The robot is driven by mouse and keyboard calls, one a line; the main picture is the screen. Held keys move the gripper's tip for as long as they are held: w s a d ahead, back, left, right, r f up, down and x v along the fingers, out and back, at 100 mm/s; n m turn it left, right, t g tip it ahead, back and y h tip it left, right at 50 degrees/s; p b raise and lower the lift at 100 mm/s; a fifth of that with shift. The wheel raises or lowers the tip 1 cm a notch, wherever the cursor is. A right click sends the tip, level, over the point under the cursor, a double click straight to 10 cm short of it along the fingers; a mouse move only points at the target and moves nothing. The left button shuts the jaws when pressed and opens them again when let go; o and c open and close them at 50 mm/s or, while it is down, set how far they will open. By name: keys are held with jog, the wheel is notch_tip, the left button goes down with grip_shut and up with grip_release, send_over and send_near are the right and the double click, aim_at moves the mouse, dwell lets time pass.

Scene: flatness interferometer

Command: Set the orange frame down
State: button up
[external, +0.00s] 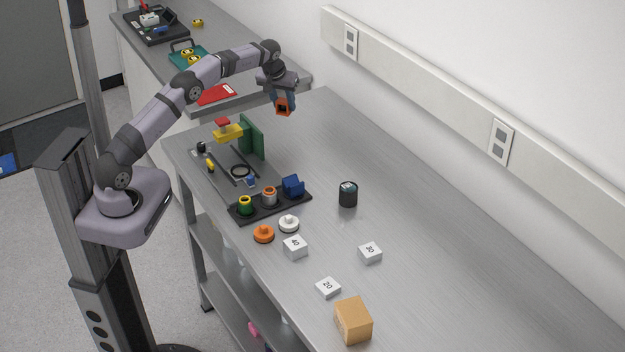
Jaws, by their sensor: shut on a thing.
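The orange frame (283,107) is a small square-looking piece with a dark opening. It hangs at the end of my gripper (281,97), which is shut on it. My gripper points down and holds the frame in the air over the far part of the grey bench (420,226), right of the green upright plate (251,137). The frame appears clear of the bench top, though its exact height is hard to judge. The fingertips are small and partly merged with the frame in this view.
A yellow and red piece (228,132) stands left of the green plate. A black tray (243,214) holds green, orange and blue parts. A black canister (348,195), white numbered blocks (370,253) and a cardboard box (353,320) stand nearer. The bench's right side is clear.

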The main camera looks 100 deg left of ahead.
jog(key=w+d+m+t+h, duration=0.1)
jog(key=w+d+m+t, duration=0.1)
jog(key=w+d+m, duration=0.5)
jog(key=w+d, duration=0.5)
jog(key=d, duration=0.1)
jog(key=shift+w+d+t, duration=0.2)
jog(key=shift+w+t, duration=0.1)
jog(key=shift+w, duration=0.05)
jog(key=shift+f+p, duration=1.9)
jog(key=shift+f, duration=3.1)
jog(key=shift+f, duration=0.2)
jog(key=o, duration=1.1)
